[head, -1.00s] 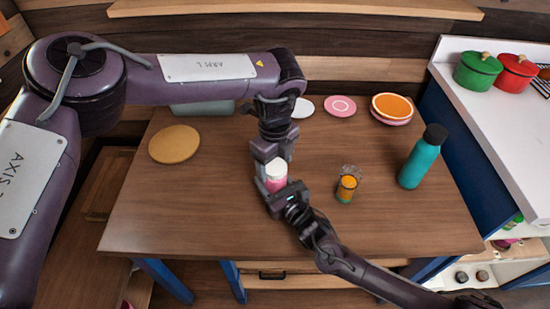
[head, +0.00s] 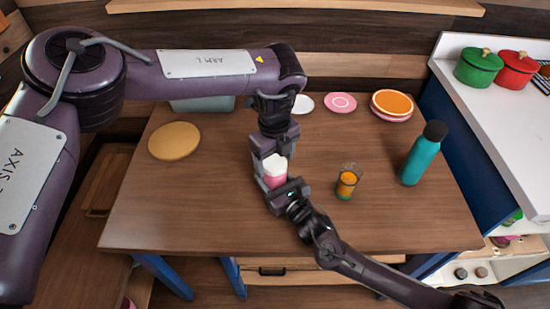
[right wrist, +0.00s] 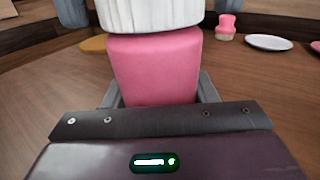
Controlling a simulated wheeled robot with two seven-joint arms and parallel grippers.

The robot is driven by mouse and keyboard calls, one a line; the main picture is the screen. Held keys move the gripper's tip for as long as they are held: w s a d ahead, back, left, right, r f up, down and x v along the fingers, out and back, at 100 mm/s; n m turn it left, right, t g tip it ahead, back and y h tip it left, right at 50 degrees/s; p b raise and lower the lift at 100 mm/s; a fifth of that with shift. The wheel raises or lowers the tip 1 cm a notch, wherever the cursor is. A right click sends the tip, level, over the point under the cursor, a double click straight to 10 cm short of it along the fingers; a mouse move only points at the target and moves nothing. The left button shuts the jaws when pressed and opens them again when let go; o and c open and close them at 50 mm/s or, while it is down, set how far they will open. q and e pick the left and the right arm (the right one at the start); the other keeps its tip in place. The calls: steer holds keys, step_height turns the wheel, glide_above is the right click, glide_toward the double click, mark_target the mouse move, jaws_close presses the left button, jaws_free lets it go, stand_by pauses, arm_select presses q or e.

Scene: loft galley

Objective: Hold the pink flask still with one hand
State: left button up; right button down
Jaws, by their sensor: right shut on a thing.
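The pink flask (head: 272,179) has a white lid and stands upright near the middle of the wooden table. My right gripper (head: 279,186) is shut on its pink body from the near side. The right wrist view shows the pink body (right wrist: 155,68) close up between the jaws, with the ribbed white lid (right wrist: 150,14) cut off by the top edge. My left gripper (head: 275,150) points down just behind and above the lid. Its fingers look spread, one to each side of the lid, and it appears open. The flask's base is hidden.
A glass with orange contents (head: 347,184) and a teal bottle (head: 420,160) stand to the right. A round tan mat (head: 174,141) lies at left. Plates (head: 341,102) line the back edge. The table's front left is clear.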

arm_select(q)
steer(key=shift+o, duration=0.2)
steer(key=shift+r, duration=0.1)
step_height(320, 180, up, 12)
stand_by(0.4)
arm_select(e)
steer(key=shift+c, duration=2.4)
jaws_free()
arm_select(q)
steer(key=shift+f, duration=0.4)
arm_select(e)
steer(key=shift+v, duration=3.9)
arm_select(q)
steer(key=shift+s, duration=0.1)
arm_select(e)
steer(key=shift+f, duration=0.1)
